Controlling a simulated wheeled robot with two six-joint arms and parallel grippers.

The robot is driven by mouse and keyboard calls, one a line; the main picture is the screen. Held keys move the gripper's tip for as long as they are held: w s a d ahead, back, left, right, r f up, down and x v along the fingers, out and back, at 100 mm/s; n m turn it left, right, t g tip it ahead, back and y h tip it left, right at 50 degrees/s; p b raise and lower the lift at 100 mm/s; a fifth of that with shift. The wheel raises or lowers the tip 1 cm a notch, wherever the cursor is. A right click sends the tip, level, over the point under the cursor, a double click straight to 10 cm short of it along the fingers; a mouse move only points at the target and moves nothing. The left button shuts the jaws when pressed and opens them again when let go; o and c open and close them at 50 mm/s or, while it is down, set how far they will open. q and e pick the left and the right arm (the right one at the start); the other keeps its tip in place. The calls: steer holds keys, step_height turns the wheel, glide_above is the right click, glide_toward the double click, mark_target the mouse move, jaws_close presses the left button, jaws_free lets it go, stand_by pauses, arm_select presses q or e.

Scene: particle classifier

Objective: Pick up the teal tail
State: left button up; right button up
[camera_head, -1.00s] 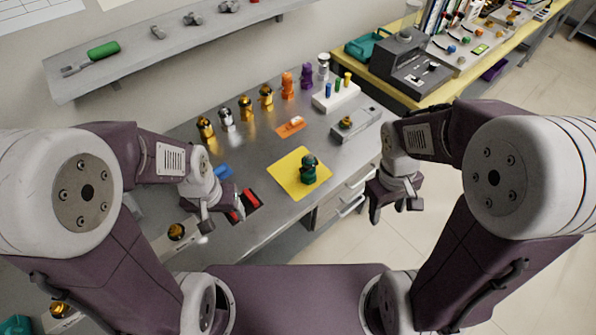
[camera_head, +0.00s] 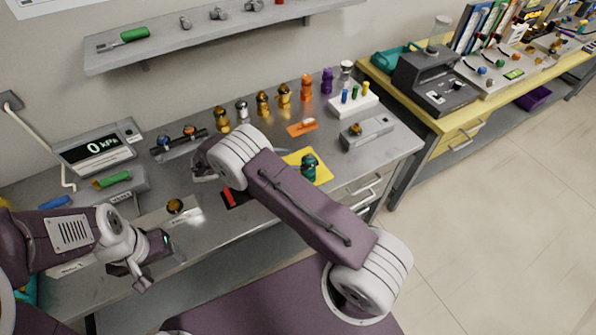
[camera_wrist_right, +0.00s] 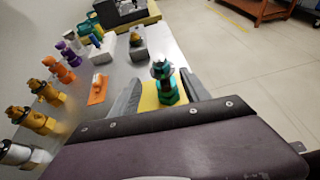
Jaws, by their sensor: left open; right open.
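The teal tail (camera_head: 309,168) is a small dark teal piece standing upright on a yellow mat (camera_head: 322,170). In the right wrist view the teal tail (camera_wrist_right: 167,88) appears between the two spread fingers of my right gripper (camera_wrist_right: 160,77), which is open. That view does not settle how far ahead of the fingertips it is. In the head view my right arm crosses in front of the bench left of the mat, and its fingers cannot be made out. My left gripper (camera_head: 138,272) is open and empty at the lower left, away from the mat.
Several gold, silver, orange and purple pieces (camera_head: 263,102) stand behind the mat. An orange item (camera_head: 302,127), a white block (camera_head: 353,100) and a grey fixture (camera_head: 368,133) are nearby. A digital gauge (camera_head: 95,147) stands left. Floor lies right of the bench.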

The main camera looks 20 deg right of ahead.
mark_target(304, 162)
steer(key=p+x, duration=0.1)
steer(key=x, duration=0.2)
steer(key=shift+s+d+f, duration=0.1)
steer(key=shift+d+f, duration=0.2)
steer(key=p+x, duration=0.1)
steer(key=x, duration=0.1)
steer(key=p+x, duration=0.1)
steer(key=x, duration=0.1)
steer(key=shift+d+f, duration=0.25)
steer(key=shift+f, duration=0.15)
steer(key=shift+d+f, duration=0.15)
steer(key=shift+d, duration=0.05)
jaws_close()
